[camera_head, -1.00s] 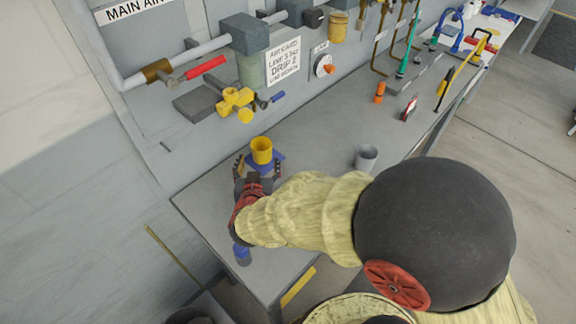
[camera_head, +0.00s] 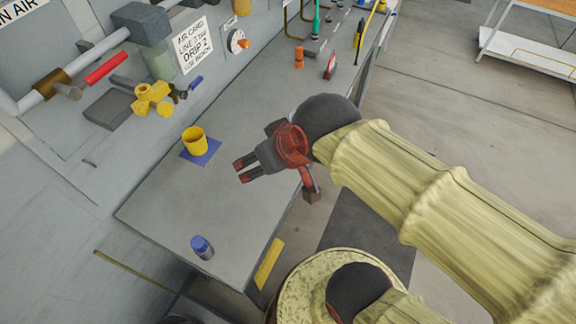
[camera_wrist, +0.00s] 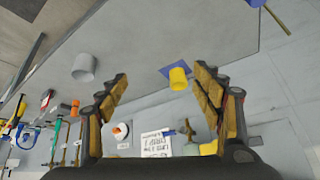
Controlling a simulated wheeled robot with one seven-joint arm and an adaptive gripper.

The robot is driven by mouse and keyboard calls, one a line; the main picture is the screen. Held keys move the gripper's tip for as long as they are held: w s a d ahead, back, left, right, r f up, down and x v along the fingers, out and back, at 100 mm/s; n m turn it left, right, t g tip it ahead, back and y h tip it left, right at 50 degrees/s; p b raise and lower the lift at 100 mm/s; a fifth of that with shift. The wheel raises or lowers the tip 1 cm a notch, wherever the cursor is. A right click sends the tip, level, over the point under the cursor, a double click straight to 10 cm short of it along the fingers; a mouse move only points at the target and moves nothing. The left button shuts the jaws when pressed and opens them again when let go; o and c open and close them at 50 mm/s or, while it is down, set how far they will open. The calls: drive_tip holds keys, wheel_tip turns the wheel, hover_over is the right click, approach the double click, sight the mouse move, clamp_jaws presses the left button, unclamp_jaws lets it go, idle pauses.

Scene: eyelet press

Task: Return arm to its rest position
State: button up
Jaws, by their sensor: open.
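My gripper (camera_head: 243,170) is open and empty above the grey bench, to the right of a yellow cup. Its two fingers also show spread apart in the wrist view (camera_wrist: 160,88). My arm reaches in from the right in the head view. The yellow cup (camera_head: 195,141) stands upright on a blue square pad (camera_head: 209,153) on the bench. The cup (camera_wrist: 178,79) and the pad (camera_wrist: 165,71) lie beyond the fingertips in the wrist view, apart from them.
The grey bench (camera_head: 165,212) carries a blue-topped cylinder (camera_head: 202,247) near its front edge. A grey cup (camera_wrist: 84,67) shows in the wrist view. Behind are a wall with pipes, a yellow valve (camera_head: 153,98) and a sign (camera_head: 193,46).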

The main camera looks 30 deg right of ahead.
drive_tip(key=shift+m+g+h, duration=0.3)
drive_tip(key=shift+g+h, duration=0.2)
drive_tip(key=s+d, duration=0.1)
drive_tip(key=s, duration=0.1)
drive_tip(key=s+d, duration=0.2)
drive_tip(key=shift+s+d, duration=0.1)
drive_tip(key=shift+d, duration=0.05)
